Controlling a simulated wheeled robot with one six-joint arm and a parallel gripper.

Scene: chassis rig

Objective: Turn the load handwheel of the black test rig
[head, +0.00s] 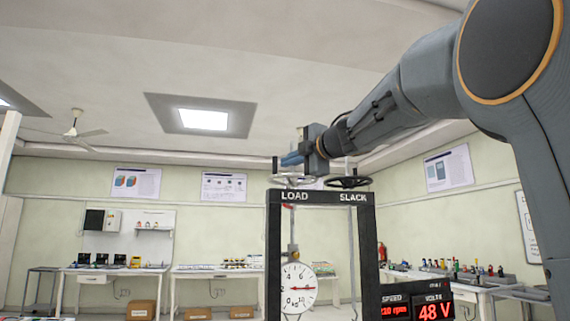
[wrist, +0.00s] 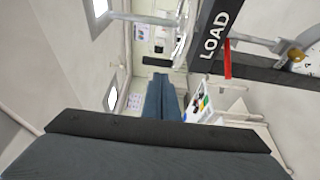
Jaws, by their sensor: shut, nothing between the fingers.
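The black test rig (head: 274,240) stands right of centre in the head view, with LOAD and SLACK lettered on its top beam. The pale load handwheel (head: 293,181) lies flat above the LOAD lettering. Only a small part of the handwheel shows there.
The dark slack handwheel (head: 348,182) sits on the beam just right of my gripper, under my forearm. A round dial (head: 298,288) hangs inside the frame. A red-digit display (head: 433,312) reads 48 V. Benches (head: 110,270) stand along the far wall.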

